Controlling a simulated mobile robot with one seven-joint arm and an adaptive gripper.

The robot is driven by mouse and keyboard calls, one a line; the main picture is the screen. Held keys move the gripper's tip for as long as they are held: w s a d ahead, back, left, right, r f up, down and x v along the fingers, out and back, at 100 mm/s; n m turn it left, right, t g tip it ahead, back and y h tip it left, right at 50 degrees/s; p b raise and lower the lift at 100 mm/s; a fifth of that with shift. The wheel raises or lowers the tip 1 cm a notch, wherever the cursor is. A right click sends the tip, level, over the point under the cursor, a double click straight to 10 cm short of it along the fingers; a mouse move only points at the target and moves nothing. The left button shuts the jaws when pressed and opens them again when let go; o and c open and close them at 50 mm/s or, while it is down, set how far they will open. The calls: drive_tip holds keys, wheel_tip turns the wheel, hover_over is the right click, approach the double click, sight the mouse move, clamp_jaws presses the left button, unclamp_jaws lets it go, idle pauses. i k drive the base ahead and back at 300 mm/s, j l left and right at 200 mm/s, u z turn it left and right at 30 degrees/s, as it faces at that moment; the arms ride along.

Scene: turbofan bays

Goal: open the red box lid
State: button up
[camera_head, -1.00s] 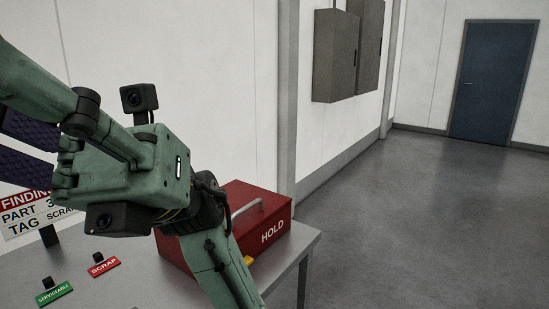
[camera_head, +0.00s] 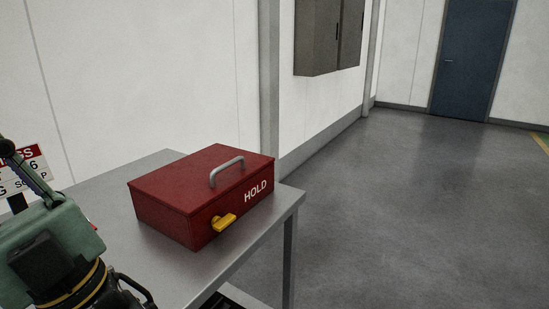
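The red box (camera_head: 168,212) stands near the right end of the grey table, its lid (camera_head: 190,172) closed. A grey handle (camera_head: 227,170) arches over the lid. The front face reads "HOLD" in white, and a yellow latch (camera_head: 224,222) sits on that face below the lid edge. Part of my green arm shows at the lower left, apart from the box. My gripper's fingers are not in view.
The grey table (camera_head: 262,228) has bare top around the box, and its right edge lies close to the box. A sign (camera_head: 32,165) stands at the left, partly hidden by my arm. Grey wall cabinets (camera_head: 330,35) and a blue door (camera_head: 474,60) are behind. The floor at right is clear.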

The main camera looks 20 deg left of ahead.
sight(188, 184)
drive_tip(key=k, duration=0.65)
drive_tip(key=k+u, duration=0.3)
drive_tip(key=k+j+u, duration=0.15)
drive_tip(key=k+u, duration=0.2)
drive_tip(key=u, duration=1.55)
drive_tip(key=l+u, duration=0.3)
drive_tip(key=u, duration=0.2)
drive_tip(key=l+u, duration=0.3)
drive_tip(key=u, duration=0.2)
drive_tip(key=k+l, duration=0.1)
drive_tip(key=l, duration=0.5)
drive_tip(key=k+l, duration=0.1)
drive_tip(key=l, duration=0.5)
drive_tip(key=k+l, duration=0.15)
drive_tip(key=l, duration=0.45)
drive_tip(key=k+l, duration=0.1)
drive_tip(key=l, duration=0.5)
drive_tip(key=k+l, duration=0.1)
drive_tip(key=l, duration=0.5)
drive_tip(key=k+l, duration=0.1)
drive_tip(key=l, duration=0.5)
drive_tip(key=k+l, duration=0.1)
drive_tip(key=l, duration=0.5)
drive_tip(key=k+l, duration=0.1)
drive_tip(key=l, duration=0.5)
